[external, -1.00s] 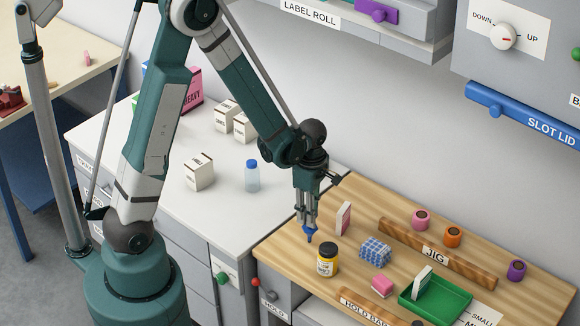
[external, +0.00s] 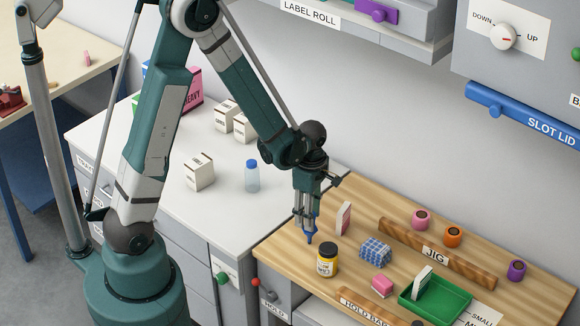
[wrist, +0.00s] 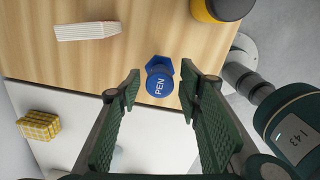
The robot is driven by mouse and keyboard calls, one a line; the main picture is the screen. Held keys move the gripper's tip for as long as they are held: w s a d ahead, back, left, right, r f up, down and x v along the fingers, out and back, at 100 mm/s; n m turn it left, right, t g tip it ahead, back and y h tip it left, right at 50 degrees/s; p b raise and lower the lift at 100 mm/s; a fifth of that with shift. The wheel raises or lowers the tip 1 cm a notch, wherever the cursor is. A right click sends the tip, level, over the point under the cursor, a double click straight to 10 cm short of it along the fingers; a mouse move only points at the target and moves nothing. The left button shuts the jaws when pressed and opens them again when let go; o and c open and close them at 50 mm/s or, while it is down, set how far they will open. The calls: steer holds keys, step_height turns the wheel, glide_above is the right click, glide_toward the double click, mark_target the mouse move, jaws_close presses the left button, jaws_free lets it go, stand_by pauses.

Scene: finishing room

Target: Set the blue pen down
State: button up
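The blue pen (external: 309,238) is upright, tip down, over the near left part of the wooden bench top (external: 277,246). Its tip is at or very close to the wood; I cannot tell whether it touches. In the wrist view its round top (wrist: 159,84) reads PEN, above a wider blue collar. My gripper (external: 307,226) is around the pen's upper part, pointing down. In the wrist view the fingers of my gripper (wrist: 160,88) stand apart, with a visible gap on each side of the pen.
A yellow jar with a black lid (external: 327,260) stands close to the right of the pen. A white and pink box (external: 344,217) is behind it. A blue checked block (external: 375,252), a green tray (external: 436,304) and the JIG bar (external: 436,253) lie farther right.

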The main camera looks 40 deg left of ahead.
steer(key=shift+r, duration=0.1)
step_height(320, 180, up, 12)
steer(key=p, duration=0.1)
stand_by(0.9)
stand_by(0.5)
steer(key=shift+r, duration=0.1)
steer(key=s+a+r+m+t, duration=0.3)
steer(key=s+a+r+m, duration=0.4)
steer(key=r+m, duration=0.2)
steer(key=s+a+r+m+t, duration=0.4)
steer(key=s+a+r+m, duration=0.3)
steer(key=m, duration=0.4)
steer(key=shift+v, duration=1.35)
steer(key=shift+w+r, duration=0.15)
